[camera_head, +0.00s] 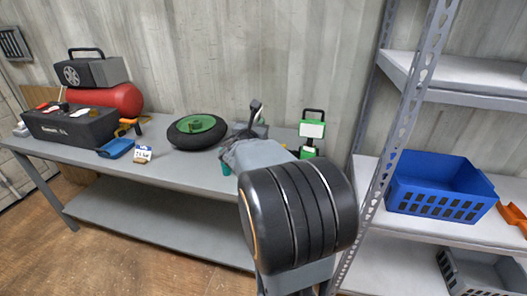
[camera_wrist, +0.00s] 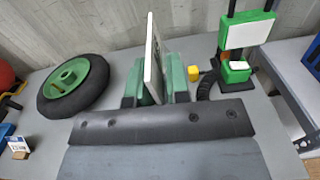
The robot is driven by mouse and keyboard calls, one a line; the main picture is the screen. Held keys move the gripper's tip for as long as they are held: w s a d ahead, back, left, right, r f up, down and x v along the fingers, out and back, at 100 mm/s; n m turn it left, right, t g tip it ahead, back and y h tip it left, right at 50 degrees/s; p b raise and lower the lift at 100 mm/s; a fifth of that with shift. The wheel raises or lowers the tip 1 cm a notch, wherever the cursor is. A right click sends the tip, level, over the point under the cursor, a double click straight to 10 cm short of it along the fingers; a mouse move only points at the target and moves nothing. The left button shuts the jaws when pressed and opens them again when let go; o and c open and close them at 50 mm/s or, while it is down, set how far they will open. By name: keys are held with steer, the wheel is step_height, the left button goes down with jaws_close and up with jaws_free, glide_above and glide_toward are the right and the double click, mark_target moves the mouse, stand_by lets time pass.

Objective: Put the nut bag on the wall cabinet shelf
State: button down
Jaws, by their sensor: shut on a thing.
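My gripper (camera_wrist: 160,82) has green fingers shut on a thin, flat, pale panel (camera_wrist: 153,58), seen nearly edge-on and upright. Its face is turned away, so I cannot tell whether it is the nut bag. In the head view my own arm hides most of the gripper. A small brown packet with a white printed label (camera_head: 142,153) lies on the workbench. It also shows at the left edge of the wrist view (camera_wrist: 18,147), apart from the gripper. I cannot make out a wall cabinet shelf in either view.
The grey workbench (camera_head: 190,172) holds a black wheel with green hub (camera_head: 197,131), a green-and-white device (camera_head: 312,132), a black toolbox (camera_head: 70,125) and a blue tray (camera_head: 115,148). A metal rack (camera_head: 410,100) at right bears a blue crate (camera_head: 437,187); its upper shelf (camera_head: 460,75) looks bare.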

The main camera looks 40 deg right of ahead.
steer(key=w+d+f, duration=0.2)
steer(key=w+d, duration=0.1)
steer(key=w+d+f, duration=0.1)
steer(key=w, duration=0.1)
steer(key=shift+d, duration=0.4)
steer(key=w+d+f, duration=0.3)
steer(key=w+f, duration=0.1)
steer(key=f, duration=0.5)
steer(key=shift+w+d+b, duration=0.15)
steer(key=shift+d+b, duration=0.15)
steer(key=shift+b, duration=0.1)
steer(key=shift+f, duration=0.2)
steer(key=c, duration=1.1)
jaws_free()
